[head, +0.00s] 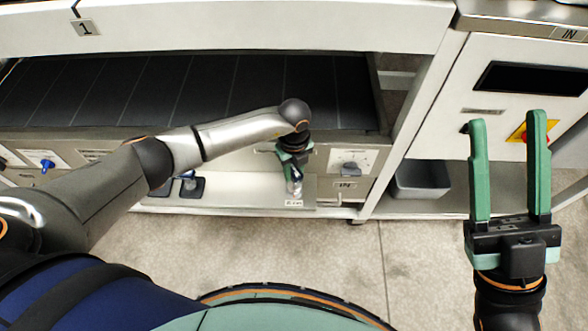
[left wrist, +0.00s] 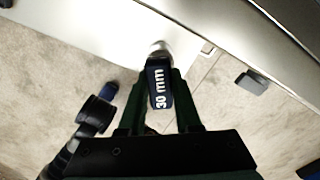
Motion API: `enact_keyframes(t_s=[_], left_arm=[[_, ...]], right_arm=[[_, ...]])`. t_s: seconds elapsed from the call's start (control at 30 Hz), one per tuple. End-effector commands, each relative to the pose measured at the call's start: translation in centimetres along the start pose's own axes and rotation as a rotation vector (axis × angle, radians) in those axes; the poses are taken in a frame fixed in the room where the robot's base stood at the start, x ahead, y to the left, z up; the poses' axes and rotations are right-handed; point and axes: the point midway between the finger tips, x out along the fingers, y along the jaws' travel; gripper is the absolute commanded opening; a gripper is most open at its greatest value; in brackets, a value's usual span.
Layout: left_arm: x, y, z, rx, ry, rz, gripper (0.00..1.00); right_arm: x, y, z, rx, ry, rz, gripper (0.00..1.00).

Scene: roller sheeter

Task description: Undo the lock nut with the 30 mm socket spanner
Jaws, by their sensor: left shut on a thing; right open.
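My left gripper (head: 295,172) is shut on the handle of the 30 mm socket spanner (left wrist: 158,85). The handle is dark blue with white "30 mm" lettering, and its silver socket end points away from the gripper in the left wrist view. In the head view the spanner (head: 297,176) is mostly hidden by the gripper, above the front edge of a pale shelf. I cannot tell whether it touches the shelf. I cannot make out the lock nut in either view.
The pale shelf (head: 240,190) runs below the machine front; dark holders (head: 190,188) stand on its left part. A dial panel (head: 350,163) is right of my left gripper. A grey bin (head: 420,179) sits under the right cabinet. The floor (head: 340,250) in front is clear.

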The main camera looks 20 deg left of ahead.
Motion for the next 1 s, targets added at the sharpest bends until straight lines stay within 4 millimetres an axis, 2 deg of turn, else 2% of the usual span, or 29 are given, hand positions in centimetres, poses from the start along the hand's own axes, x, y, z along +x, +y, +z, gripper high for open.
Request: enact_keyframes(t_s=[0.47,1.0], left_arm=[[-0.7,-0.1,0.0,0.000,-0.001,-0.001,0.00],[-5.5,-0.1,0.0,0.000,-0.001,-0.001,0.00]], right_arm=[[0.4,0.2,-0.4,0.000,0.000,0.000,0.50],[3.6,1.7,-3.3,0.000,0.000,0.000,0.50]])
